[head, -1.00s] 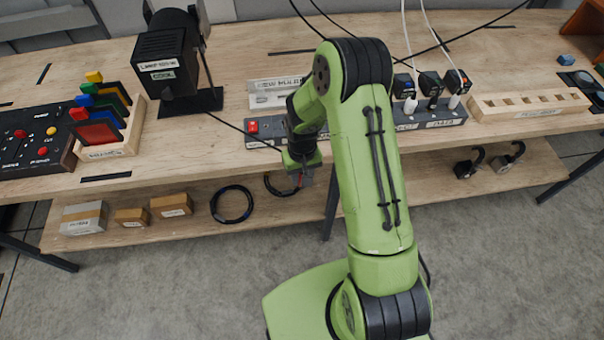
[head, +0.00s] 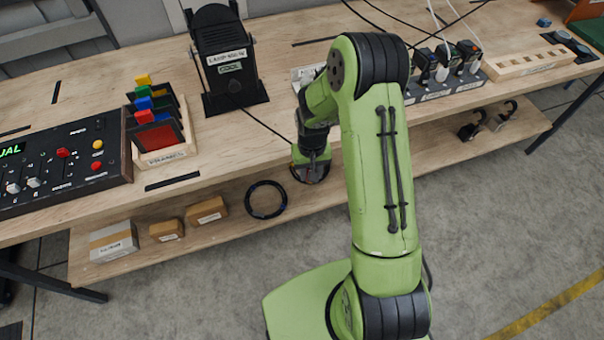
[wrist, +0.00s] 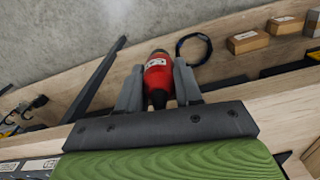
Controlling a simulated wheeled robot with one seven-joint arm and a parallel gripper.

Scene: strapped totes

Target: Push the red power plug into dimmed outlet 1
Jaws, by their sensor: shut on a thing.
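The red power plug (wrist: 157,75) is between the two fingers of my gripper (wrist: 157,85) in the wrist view. My gripper is shut on it, and a dark cable end shows at the plug's near side. In the head view my gripper (head: 312,172) hangs over the front edge of the bench, and the plug there is mostly hidden. The outlet strip (head: 440,94) runs along the bench to the right, with several black plugs in it. Its left part is behind my arm, so I cannot see outlet 1.
A black lamp (head: 225,60) stands on the bench at the left. A rack of coloured frames (head: 163,155) and a control panel (head: 70,160) are farther left. The lower shelf holds boxes (head: 113,240) and a coiled black cable (head: 266,199). A wooden block with slots (head: 530,64) lies right of the strip.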

